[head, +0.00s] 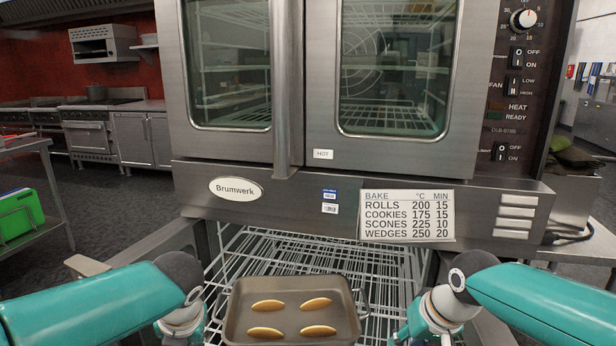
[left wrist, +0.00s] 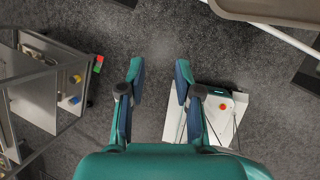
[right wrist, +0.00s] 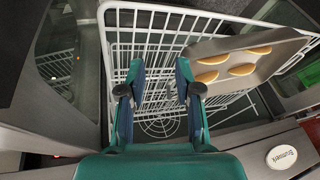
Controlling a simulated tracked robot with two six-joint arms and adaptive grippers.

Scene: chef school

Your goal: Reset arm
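My left gripper (left wrist: 160,70) is open and empty, with only dark floor and part of my base between and beyond its fingers in the left wrist view. My right gripper (right wrist: 160,70) is open and empty; white wire rack shows between its fingers. In the head view my two teal arms come in from the lower left and lower right, and their grippers are mostly cut off by the lower edge. A dark baking tray (head: 340,322) with several oval golden pieces (head: 268,305) lies between the arms. The tray (right wrist: 285,58) shows to the right of the right gripper's fingers.
A wire rack (head: 390,270) stands under the steel oven (head: 330,165), whose glass doors are shut. A bake chart (head: 406,215) hangs on its front. A side table (head: 25,235) with green boards (head: 20,212) stands at left. Open floor (head: 110,205) lies beyond it.

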